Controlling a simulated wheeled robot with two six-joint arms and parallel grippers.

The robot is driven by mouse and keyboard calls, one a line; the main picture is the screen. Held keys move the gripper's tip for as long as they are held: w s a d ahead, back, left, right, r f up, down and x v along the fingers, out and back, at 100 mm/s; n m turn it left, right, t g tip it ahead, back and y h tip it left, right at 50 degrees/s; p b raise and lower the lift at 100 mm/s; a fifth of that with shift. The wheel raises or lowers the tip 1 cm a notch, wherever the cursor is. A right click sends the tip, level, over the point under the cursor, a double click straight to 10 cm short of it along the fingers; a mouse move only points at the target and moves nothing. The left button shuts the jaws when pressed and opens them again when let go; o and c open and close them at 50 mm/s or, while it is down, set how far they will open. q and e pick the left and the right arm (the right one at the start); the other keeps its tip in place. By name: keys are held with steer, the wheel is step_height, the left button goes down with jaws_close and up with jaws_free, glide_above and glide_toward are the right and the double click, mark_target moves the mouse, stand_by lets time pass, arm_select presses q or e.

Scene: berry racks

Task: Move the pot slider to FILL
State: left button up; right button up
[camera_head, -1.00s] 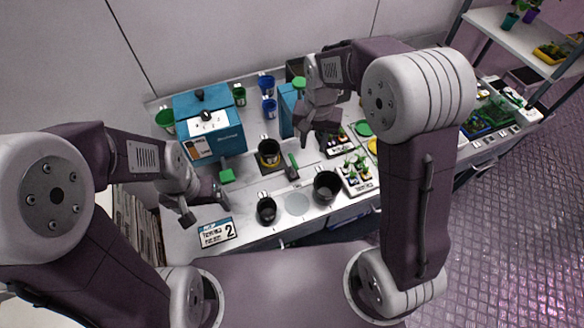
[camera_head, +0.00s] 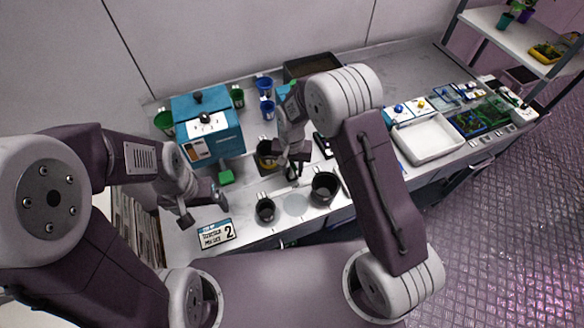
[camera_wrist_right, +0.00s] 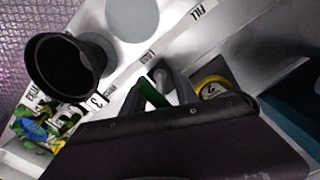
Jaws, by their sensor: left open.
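The pot slider's green handle (camera_wrist_right: 153,93) shows in the right wrist view, between the grey fingers of my right gripper (camera_wrist_right: 158,88). The fingers look parted, one on each side of it; contact is not clear. In the head view my right gripper (camera_head: 291,172) points down over the slider and mostly hides it. The LOAD label (camera_wrist_right: 148,55) is close to the handle in the wrist view, and the FILL label (camera_wrist_right: 197,12) is farther up along the same strip. My left gripper (camera_head: 203,205) is open and empty over the left of the bench.
A large black pot (camera_head: 325,187) and a smaller one (camera_head: 266,211) flank a pale disc (camera_head: 296,205). A yellow-banded pot (camera_head: 267,149) stands behind. The blue machine (camera_head: 228,138), a green block (camera_head: 226,177) and a sign (camera_head: 214,235) are to the left. A white tray (camera_head: 428,136) lies right.

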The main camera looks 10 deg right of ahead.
jaws_close()
steer(key=shift+w, duration=0.1)
stand_by(1.3)
